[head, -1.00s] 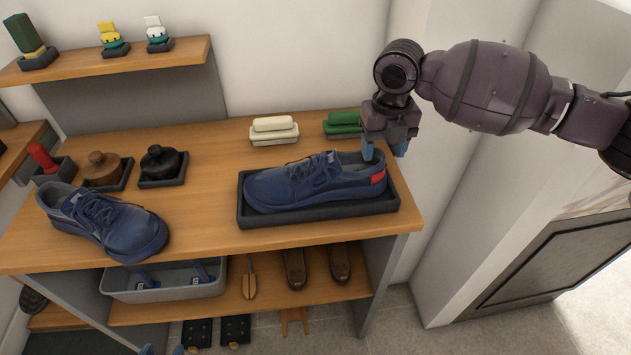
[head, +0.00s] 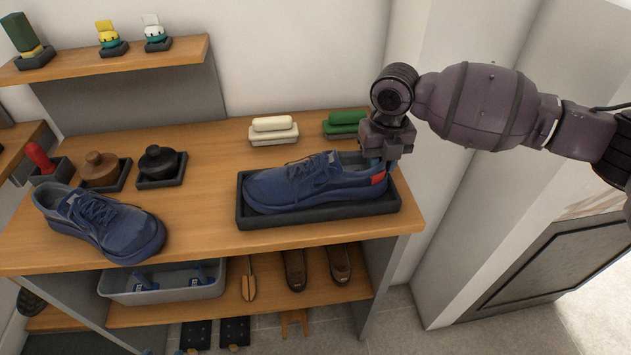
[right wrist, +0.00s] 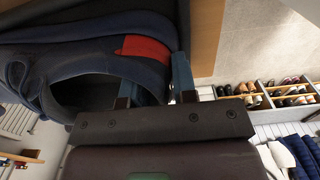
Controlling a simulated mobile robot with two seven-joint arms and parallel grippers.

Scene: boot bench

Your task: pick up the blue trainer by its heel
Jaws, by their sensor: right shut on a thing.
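A blue trainer (head: 305,184) with a red heel patch lies in a dark tray (head: 325,212) on the bench top, its toe to the left. My right gripper (head: 376,165) is at its heel end, pointing down, and is shut on the heel; the fingertips are partly hidden in the head view. In the right wrist view, the fingers reach the heel (right wrist: 150,72) beside the red patch and the dark shoe opening. A second blue trainer (head: 102,225) lies on the bench at the left, outside any tray. My left gripper is not in view.
A green-topped brush (head: 345,122) stands just behind the right gripper, and a cream one (head: 273,130) left of it. Round brushes (head: 101,170) in dark trays stand at the back left. A grey bin (head: 163,284) and brown shoes are on the shelf below.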

